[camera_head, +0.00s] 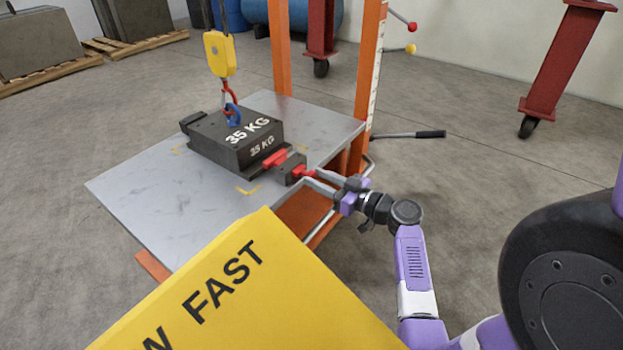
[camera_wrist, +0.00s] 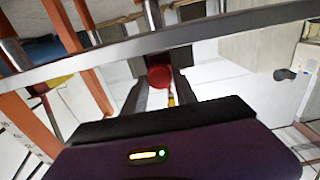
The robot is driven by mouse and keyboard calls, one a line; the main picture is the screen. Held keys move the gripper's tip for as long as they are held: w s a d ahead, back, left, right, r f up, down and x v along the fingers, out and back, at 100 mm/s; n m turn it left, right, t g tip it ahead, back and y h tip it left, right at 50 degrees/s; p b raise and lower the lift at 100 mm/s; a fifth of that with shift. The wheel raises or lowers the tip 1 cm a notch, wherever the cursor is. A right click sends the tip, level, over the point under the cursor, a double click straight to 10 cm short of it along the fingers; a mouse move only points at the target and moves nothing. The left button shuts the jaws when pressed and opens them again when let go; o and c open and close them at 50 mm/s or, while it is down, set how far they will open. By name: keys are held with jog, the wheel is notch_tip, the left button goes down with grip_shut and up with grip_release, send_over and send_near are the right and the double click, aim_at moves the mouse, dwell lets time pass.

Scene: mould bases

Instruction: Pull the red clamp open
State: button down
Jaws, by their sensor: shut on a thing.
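The red clamp (camera_head: 275,158) sits at the near right edge of a dark block marked 35 KG (camera_head: 230,138). It has a dark grey body and a red end that points at my gripper (camera_head: 318,178). My gripper reaches in from the right over the table's edge and is shut on this red end. In the wrist view the round red end (camera_wrist: 160,76) shows between the two dark fingers of my gripper (camera_wrist: 160,92). The fingers partly hide it. I cannot tell how far the clamp is open.
The block lies on a grey metal table (camera_head: 135,190) with an orange frame. A yellow hoist hook (camera_head: 219,55) hangs to the block's blue ring. A lever (camera_head: 425,134) sticks out at the table's right. A yellow panel (camera_head: 250,300) fills the near foreground.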

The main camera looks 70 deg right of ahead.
jog(key=c, duration=1)
grip_release()
jog(key=shift+s, duration=0.1)
jog(key=p+v, duration=0.1)
jog(key=v, duration=0.6)
jog(key=shift+s, duration=0.4)
